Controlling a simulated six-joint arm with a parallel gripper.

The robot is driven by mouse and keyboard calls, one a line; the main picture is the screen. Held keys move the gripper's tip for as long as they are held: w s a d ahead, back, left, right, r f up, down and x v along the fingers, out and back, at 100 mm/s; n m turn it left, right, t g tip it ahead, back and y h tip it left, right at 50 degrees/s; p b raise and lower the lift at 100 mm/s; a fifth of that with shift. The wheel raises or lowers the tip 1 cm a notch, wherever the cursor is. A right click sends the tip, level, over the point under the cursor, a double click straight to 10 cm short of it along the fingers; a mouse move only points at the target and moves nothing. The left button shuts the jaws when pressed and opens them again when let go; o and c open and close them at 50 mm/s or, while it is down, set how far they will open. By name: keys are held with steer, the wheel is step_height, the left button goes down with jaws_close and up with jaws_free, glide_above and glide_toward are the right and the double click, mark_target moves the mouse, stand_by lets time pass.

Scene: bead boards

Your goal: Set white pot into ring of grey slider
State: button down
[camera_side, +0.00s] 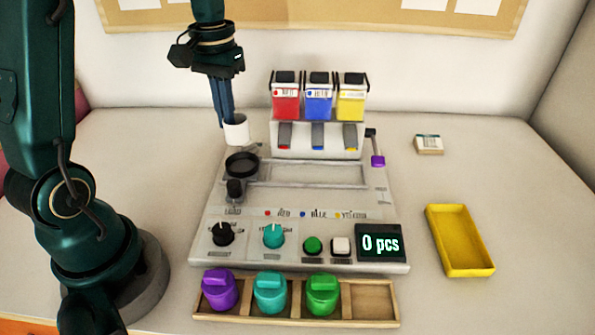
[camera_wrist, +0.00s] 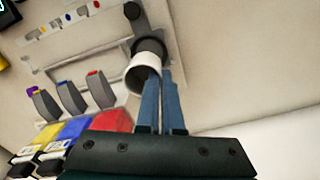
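My gripper (camera_side: 226,114) is shut on the white pot (camera_side: 236,130) and holds it in the air by its rim. In the wrist view the pot (camera_wrist: 137,80) sits at the fingertips (camera_wrist: 158,82), tilted to the camera. The grey slider has a dark round ring (camera_side: 242,165) and a dark knob (camera_side: 235,190) in front of it, at the left of the board. In the side view the pot is above and behind the ring, apart from it. In the wrist view the ring (camera_wrist: 149,46) shows just beyond the pot, which partly covers it.
Red (camera_side: 286,103), blue (camera_side: 319,103) and yellow (camera_side: 351,103) hoppers stand behind the board, right of the pot. A wooden rack (camera_side: 375,300) with purple, teal and green pots lies in front. A yellow tray (camera_side: 460,240) is at right. The display (camera_side: 380,243) reads 0 pcs.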

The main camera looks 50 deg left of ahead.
mark_target(229, 136)
steer(key=shift+f, duration=2.3)
steer(key=shift+f, duration=0.95)
stand_by(0.3)
steer(key=c, duration=0.6)
jaws_free()
steer(key=shift+r, duration=0.15)
steer(key=shift+r, duration=3.4)
